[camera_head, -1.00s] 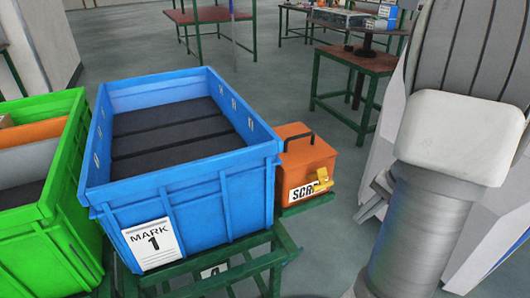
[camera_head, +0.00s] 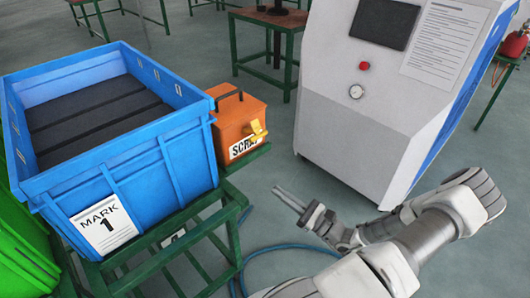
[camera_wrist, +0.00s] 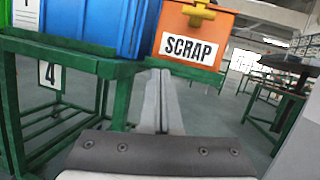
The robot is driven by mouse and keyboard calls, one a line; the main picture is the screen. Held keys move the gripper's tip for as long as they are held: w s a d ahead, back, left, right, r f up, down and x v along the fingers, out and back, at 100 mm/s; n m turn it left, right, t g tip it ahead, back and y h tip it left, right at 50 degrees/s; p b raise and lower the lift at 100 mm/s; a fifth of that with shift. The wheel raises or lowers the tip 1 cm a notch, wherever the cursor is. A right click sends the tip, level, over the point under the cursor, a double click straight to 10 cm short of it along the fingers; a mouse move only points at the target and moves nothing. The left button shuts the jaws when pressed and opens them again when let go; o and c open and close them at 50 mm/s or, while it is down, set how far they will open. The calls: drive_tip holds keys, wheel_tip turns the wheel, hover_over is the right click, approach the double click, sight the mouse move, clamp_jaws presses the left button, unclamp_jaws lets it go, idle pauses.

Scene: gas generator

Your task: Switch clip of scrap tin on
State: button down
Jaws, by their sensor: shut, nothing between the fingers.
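The scrap tin (camera_head: 232,117) is an orange box with a black handle and a white SCRAP label. It stands on a green stand, against the right side of the blue crate. Its yellow clip (camera_head: 257,132) sits on the front, above the label's right part. In the wrist view the tin (camera_wrist: 225,27) is ahead at upper right, with the clip (camera_wrist: 198,14) near the top edge. My gripper (camera_head: 277,188) is shut and empty, below and right of the tin, apart from it. In the wrist view its fingers (camera_wrist: 156,75) point forward, below the tin.
The blue crate (camera_head: 180,148) marked MARK 1 and a green crate (camera_head: 25,235) stand left of the tin. The green stand (camera_head: 222,190) has open rails. A white machine (camera_head: 345,120) stands at right. A blue hose (camera_head: 290,246) lies on the floor under my arm.

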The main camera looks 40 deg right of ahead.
drive_tip(key=d+m+t+h, duration=0.1)
drive_tip(key=m+t+h, duration=0.1)
drive_tip(key=m+h, duration=0.1)
drive_tip(key=s+d+r+m+h, duration=0.1)
drive_tip(key=h, duration=0.1)
drive_tip(key=shift+d+r+t, duration=0.1)
drive_tip(key=shift+d+t, duration=0.2)
drive_tip(key=shift+t, duration=0.1)
drive_tip(key=shift+w, duration=0.15)
drive_tip(key=b, duration=0.3)
approach(251, 130)
drive_tip(key=w+d+f, duration=0.1)
drive_tip(key=w+f, duration=0.1)
drive_tip(key=w, duration=0.2)
drive_tip(key=shift+w+r, duration=0.4)
drive_tip(key=shift+r, duration=0.2)
drive_tip(key=shift+d+r+p, duration=0.1)
drive_tip(key=shift+r+p, duration=0.1)
drive_tip(key=shift+p, duration=0.1)
drive_tip(key=shift+r+g+p, duration=0.1)
drive_tip(key=shift+g+p, duration=0.2)
drive_tip(key=shift+p, duration=0.3)
